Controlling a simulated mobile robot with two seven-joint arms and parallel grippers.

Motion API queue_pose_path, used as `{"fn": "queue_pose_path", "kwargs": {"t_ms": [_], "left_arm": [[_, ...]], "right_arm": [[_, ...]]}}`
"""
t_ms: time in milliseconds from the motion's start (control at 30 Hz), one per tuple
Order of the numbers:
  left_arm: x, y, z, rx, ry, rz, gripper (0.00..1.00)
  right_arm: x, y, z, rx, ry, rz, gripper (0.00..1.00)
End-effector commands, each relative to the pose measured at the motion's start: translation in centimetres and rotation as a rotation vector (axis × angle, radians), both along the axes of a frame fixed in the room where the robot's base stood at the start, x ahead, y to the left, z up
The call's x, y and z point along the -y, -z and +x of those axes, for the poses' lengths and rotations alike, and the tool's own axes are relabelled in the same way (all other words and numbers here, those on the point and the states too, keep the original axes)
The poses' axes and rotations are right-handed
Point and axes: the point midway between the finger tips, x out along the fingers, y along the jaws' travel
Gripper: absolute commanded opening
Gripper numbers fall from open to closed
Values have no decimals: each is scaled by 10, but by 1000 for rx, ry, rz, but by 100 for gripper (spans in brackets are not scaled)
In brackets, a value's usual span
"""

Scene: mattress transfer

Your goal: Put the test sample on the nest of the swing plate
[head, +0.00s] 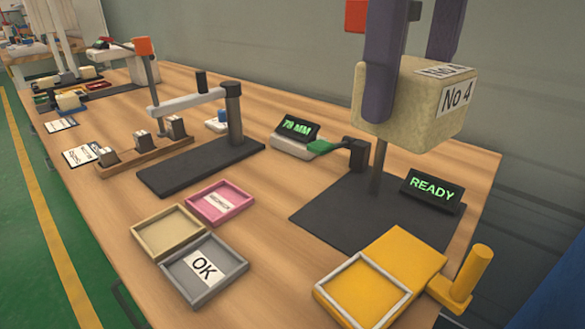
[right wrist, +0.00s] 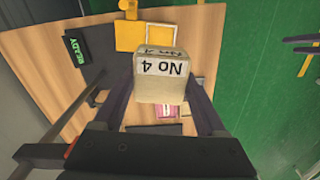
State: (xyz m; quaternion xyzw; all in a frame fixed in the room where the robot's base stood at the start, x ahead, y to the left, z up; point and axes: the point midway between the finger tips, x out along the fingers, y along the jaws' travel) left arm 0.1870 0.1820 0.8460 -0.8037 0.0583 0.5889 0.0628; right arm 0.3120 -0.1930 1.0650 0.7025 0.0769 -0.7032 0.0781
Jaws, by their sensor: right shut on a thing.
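The test sample, a cream foam block (head: 425,105) marked "No 4", is held in the air by my right gripper (head: 415,85). The dark fingers clasp it on two sides. The block also shows between the fingers in the right wrist view (right wrist: 160,88). The yellow swing plate (head: 408,258) lies at the front right of the table, below the block and apart from it. Its nest is a square with a pale raised rim (head: 330,300) and looks empty. A yellow upright handle (head: 472,272) stands at its right.
A dark base with a post stands behind the plate, with a "READY" display (head: 432,190). A "79 MM" gauge (head: 295,135) is left of it. Grey "OK" (head: 210,290), beige (head: 150,245) and pink (head: 240,190) trays lie left. An arm stand (head: 235,115) is behind them.

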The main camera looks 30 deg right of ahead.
Motion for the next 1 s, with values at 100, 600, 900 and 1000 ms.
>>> {"fn": "queue_pose_path", "kwargs": {"t_ms": [100,600,900,1000], "left_arm": [[0,7,1,3,-1,1,57],[-1,18,2,8,-2,2,57],[-1,21,2,6,-2,2,57],[-1,23,2,6,-2,2,57]], "right_arm": [[1,20,-1,-6,1,1,20],[1,147,-2,-4,1,-1,20],[1,175,-2,-4,1,-1,20],[1,192,-1,-4,2,-1,20]]}}
